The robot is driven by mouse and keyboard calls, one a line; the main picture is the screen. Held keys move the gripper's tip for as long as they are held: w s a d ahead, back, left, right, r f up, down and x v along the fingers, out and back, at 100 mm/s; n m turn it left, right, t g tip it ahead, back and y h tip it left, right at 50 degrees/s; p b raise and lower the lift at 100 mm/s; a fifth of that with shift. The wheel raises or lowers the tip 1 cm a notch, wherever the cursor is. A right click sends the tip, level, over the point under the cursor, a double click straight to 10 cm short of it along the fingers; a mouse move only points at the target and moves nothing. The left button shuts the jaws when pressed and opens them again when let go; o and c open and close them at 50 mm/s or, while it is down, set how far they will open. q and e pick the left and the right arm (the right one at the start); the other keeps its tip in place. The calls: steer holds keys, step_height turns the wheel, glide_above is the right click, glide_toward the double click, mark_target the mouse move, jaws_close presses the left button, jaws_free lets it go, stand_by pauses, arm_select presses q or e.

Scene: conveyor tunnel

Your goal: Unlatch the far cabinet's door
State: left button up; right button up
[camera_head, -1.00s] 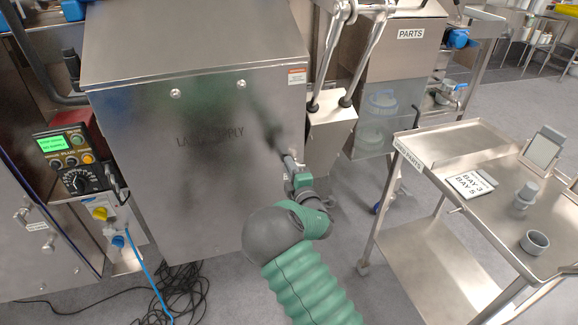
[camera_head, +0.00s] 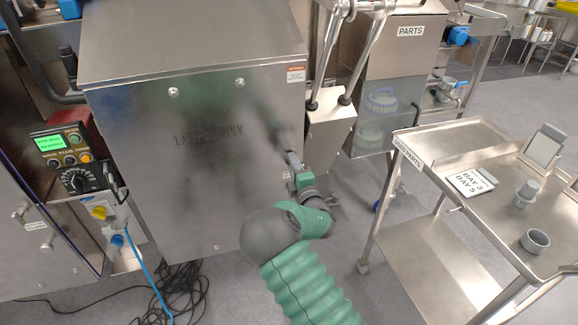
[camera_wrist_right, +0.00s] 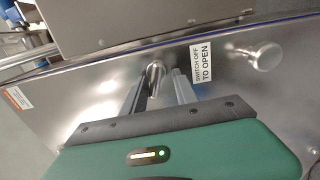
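A steel cabinet (camera_head: 190,165) with "LAB SUPPLY" lettering fills the left middle of the head view. My right gripper (camera_head: 291,158) is at the right edge of its front face. In the right wrist view, my right gripper (camera_wrist_right: 160,82) has its two fingers apart, reaching to a small metal knob (camera_wrist_right: 155,72) on a steel panel (camera_wrist_right: 105,88). The knob appears between the fingertips; I cannot tell whether they touch it. A label (camera_wrist_right: 202,64) beside it reads "SWITCH OFF TO OPEN". A second round knob (camera_wrist_right: 265,56) is farther right. My left gripper is not in view.
A steel cart (camera_head: 495,210) with a sign, cups and a small stand is at the right. A "PARTS" cabinet (camera_head: 410,60) stands behind. A control box (camera_head: 68,155) with a green screen is at the left. Black cables (camera_head: 180,290) lie on the floor.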

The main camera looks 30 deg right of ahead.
steer(key=shift+s+a, duration=0.25)
steer(key=p+v, duration=0.3)
steer(key=v, duration=1.3)
steer(key=shift+d, duration=0.2)
steer(key=shift+o, duration=0.5)
steer(key=shift+s+f, duration=0.1)
